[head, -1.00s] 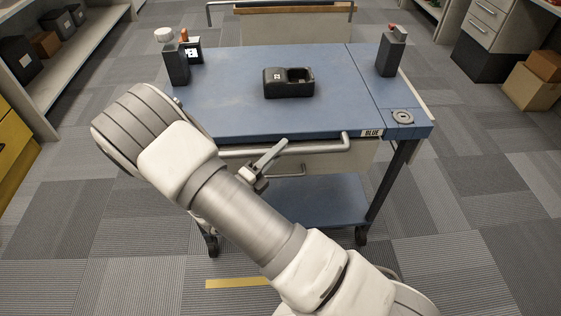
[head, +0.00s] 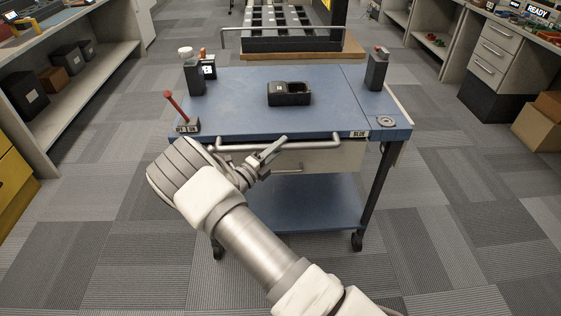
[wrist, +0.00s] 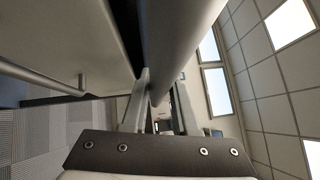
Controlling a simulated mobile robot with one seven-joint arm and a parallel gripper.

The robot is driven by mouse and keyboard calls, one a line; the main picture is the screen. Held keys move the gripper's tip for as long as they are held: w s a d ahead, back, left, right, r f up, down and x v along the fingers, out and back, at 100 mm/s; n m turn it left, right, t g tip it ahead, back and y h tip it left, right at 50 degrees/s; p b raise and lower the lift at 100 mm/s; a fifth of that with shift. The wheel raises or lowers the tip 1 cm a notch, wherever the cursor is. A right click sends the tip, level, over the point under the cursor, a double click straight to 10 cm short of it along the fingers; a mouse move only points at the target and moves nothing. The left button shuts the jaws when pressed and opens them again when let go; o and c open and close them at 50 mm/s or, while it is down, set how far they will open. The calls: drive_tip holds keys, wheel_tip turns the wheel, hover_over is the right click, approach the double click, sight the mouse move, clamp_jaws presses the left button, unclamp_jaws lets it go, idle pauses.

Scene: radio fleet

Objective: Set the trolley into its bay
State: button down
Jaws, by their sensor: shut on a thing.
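The trolley (head: 240,112) has a blue top, a lower blue shelf (head: 315,205), a front drawer and casters. A label at its front right edge reads BLUE. Its grey front handle bar (head: 310,144) runs along the near edge. My gripper (head: 268,153) is at the left part of this bar and shut on it. In the wrist view the bar (wrist: 180,40) passes between the two fingers (wrist: 158,95). My arm hides part of the trolley's front left. I cannot make out a marked bay on the floor.
On the trolley stand a black charger (head: 289,93), two dark radios (head: 194,76) (head: 376,70) and a red lever (head: 175,108). Beyond it is a slotted rack (head: 280,25) with a wooden board (head: 335,50) at its foot. Shelves (head: 80,105) line the left, drawers (head: 497,50) the right. Carpet is clear on both sides.

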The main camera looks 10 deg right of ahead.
sight(280, 136)
drive_tip(key=shift+w+d+r+b, duration=0.15)
drive_tip(key=shift+w+b, duration=0.25)
drive_tip(key=shift+w, duration=1.7)
drive_tip(key=c, duration=0.7)
unclamp_jaws()
drive_tip(key=p+v, duration=0.2)
drive_tip(key=v, duration=1.5)
drive_tip(key=shift+s, duration=0.2)
